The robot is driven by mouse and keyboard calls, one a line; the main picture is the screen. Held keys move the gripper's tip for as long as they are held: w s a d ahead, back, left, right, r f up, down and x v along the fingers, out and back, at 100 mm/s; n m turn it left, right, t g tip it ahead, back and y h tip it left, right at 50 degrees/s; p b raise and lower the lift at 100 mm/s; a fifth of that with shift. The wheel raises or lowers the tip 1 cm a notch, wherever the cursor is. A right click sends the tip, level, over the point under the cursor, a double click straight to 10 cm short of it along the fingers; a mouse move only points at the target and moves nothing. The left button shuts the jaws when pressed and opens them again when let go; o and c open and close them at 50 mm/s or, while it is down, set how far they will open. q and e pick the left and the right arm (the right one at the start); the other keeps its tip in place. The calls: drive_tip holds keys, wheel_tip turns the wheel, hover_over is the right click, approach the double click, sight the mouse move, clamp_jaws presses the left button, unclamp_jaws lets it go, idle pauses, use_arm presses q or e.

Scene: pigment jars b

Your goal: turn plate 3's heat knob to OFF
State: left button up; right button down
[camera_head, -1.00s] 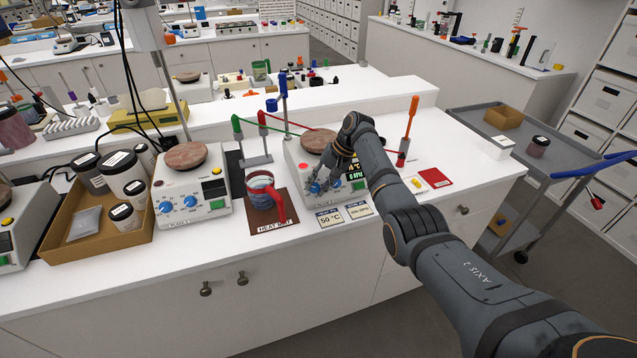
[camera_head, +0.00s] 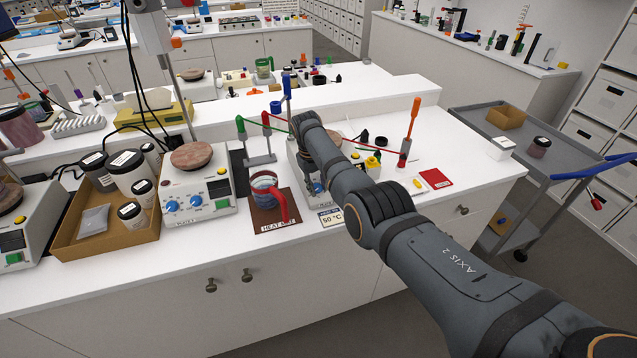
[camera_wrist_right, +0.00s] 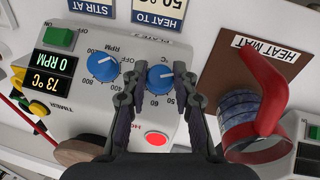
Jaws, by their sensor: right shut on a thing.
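Plate 3 (camera_head: 318,198) is a pale hot plate, mostly hidden behind my right arm in the head view. The right wrist view shows its panel (camera_wrist_right: 85,118) upside down, with a display reading 73 °C and 0 RPM and a lit red light (camera_wrist_right: 156,139). The blue heat knob (camera_wrist_right: 160,78), marked °C, sits between the fingertips of my right gripper (camera_wrist_right: 159,82), which is shut on it. The knob's pointer is too small to read surely. A second blue knob (camera_wrist_right: 103,66), marked RPM, is just left of the gripper. My left gripper is not in view.
A mug with a red handle (camera_head: 283,206) stands on a brown heat mat (camera_head: 262,222) close beside plate 3. Another hot plate (camera_head: 219,186) and a tray of jars (camera_head: 75,247) are further left. A red card (camera_head: 436,178) lies right of my arm.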

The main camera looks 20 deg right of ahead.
drive_tip(key=shift+s+a+n+h+p, duration=0.1)
drive_tip(key=shift+n+h+p, duration=0.5)
drive_tip(key=shift+n, duration=0.1)
drive_tip(key=c, duration=1.1)
unclamp_jaws()
drive_tip(key=shift+f, duration=0.1)
drive_tip(key=shift+o, duration=0.2)
drive_tip(key=v, duration=1.2)
drive_tip(key=shift+s+a+f, duration=0.1)
drive_tip(key=shift+s+a, duration=0.05)
drive_tip(key=shift+s, duration=0.05)
